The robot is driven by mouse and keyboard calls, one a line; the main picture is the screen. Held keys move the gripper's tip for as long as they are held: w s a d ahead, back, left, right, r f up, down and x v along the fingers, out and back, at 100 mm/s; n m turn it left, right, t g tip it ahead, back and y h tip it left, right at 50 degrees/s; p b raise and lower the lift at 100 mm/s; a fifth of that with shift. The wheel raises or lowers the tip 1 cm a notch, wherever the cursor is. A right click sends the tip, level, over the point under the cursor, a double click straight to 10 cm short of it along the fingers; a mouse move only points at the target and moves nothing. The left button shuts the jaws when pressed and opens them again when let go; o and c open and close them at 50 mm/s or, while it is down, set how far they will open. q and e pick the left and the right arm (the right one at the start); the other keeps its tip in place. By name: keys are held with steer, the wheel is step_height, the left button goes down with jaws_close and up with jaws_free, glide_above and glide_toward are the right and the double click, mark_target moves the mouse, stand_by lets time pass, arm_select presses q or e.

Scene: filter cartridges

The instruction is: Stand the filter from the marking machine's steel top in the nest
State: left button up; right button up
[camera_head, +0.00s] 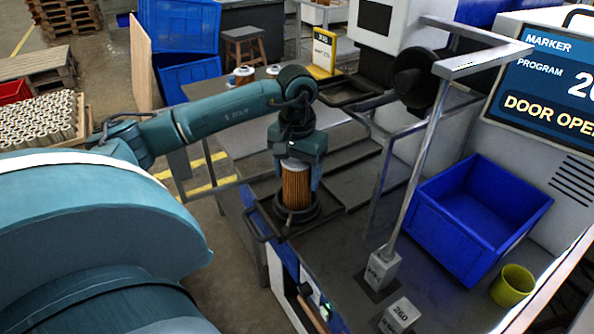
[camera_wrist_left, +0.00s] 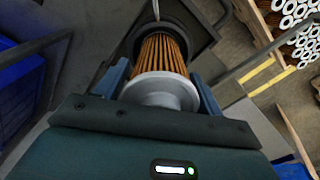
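The filter (camera_head: 296,187), with orange-brown pleats and a pale end cap, stands upright between the fingers of my left gripper (camera_head: 297,180). Its lower end is at the black ring-shaped nest (camera_head: 284,222); whether it is fully seated cannot be told. In the left wrist view the filter (camera_wrist_left: 160,55) runs away from me into the dark ring (camera_wrist_left: 187,38). The fingers of the left gripper (camera_wrist_left: 162,85) lie close against both its sides and look shut on it. My right gripper is not in view.
A blue bin (camera_head: 480,215) and an olive cup (camera_head: 512,285) stand on the steel top (camera_head: 345,265) at the right. A bent metal post (camera_head: 425,150) rises beside the nest. The marker's screen (camera_head: 550,85) reads "DOOR OPEN". Pale-capped filters (camera_head: 243,76) stand behind my arm.

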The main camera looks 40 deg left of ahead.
arm_select(q)
steer(key=shift+o, duration=1.1)
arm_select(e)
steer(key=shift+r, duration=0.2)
arm_select(q)
steer(key=shift+r, duration=0.15)
step_height(320, 180, up, 11)
steer(key=p, duration=0.7)
steer(key=shift+p, duration=0.35)
steer(key=shift+r+p, duration=0.35)
steer(key=shift+r, duration=0.3)
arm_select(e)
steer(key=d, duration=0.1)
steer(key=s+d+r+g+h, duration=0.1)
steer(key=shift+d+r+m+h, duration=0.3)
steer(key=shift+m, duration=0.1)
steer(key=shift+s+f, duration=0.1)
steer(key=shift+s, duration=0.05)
